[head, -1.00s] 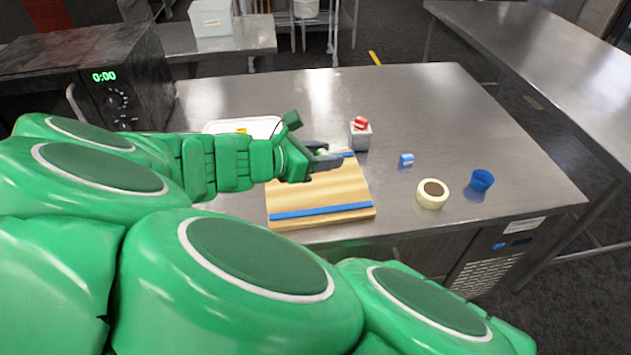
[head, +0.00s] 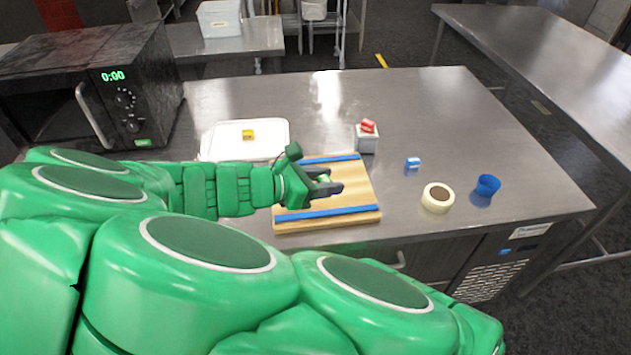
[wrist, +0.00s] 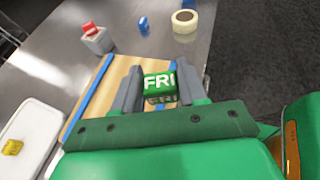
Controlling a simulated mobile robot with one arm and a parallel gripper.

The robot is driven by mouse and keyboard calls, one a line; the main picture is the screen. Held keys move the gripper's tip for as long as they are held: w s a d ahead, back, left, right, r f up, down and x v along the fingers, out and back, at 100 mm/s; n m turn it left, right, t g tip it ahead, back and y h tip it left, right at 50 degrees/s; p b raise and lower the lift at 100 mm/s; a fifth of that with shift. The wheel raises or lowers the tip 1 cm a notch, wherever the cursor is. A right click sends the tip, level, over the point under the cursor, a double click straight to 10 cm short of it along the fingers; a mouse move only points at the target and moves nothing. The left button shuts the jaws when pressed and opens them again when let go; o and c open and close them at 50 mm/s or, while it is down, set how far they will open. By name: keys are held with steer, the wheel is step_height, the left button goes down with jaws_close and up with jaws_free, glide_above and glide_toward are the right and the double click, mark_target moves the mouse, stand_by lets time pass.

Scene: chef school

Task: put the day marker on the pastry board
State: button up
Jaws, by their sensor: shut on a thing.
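The pastry board (head: 352,185) is a light wooden board with blue strips along two edges, lying on the steel table. My gripper (head: 328,183) is over the board. In the wrist view my gripper (wrist: 160,86) is shut on the day marker (wrist: 158,83), a small green block with white "FRI" lettering. The marker barely shows in the head view (head: 322,179), mostly hidden by the fingers. I cannot tell whether it touches the board, which also shows in the wrist view (wrist: 92,97).
A white tray (head: 222,143) with a yellow block (head: 248,135) lies behind my arm. A grey box with a red block on top (head: 367,138), a blue block (head: 413,163), a tape roll (head: 438,198) and a blue cup (head: 487,186) stand right. A microwave (head: 95,90) is left.

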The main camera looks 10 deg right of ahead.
steer(key=w+f, duration=0.3)
steer(key=w, duration=0.1)
steer(key=w+a+f, duration=0.1)
steer(key=w+f, duration=0.2)
steer(key=w, duration=0.1)
steer(key=w+f, duration=0.3)
steer(key=w, duration=0.1)
steer(key=shift+w+a, duration=0.2)
steer(key=shift+a, duration=0.2)
steer(key=shift+w+f, duration=0.25)
steer(key=shift+f, duration=1.55)
steer(key=o, duration=1)
steer(key=shift+f, duration=0.1)
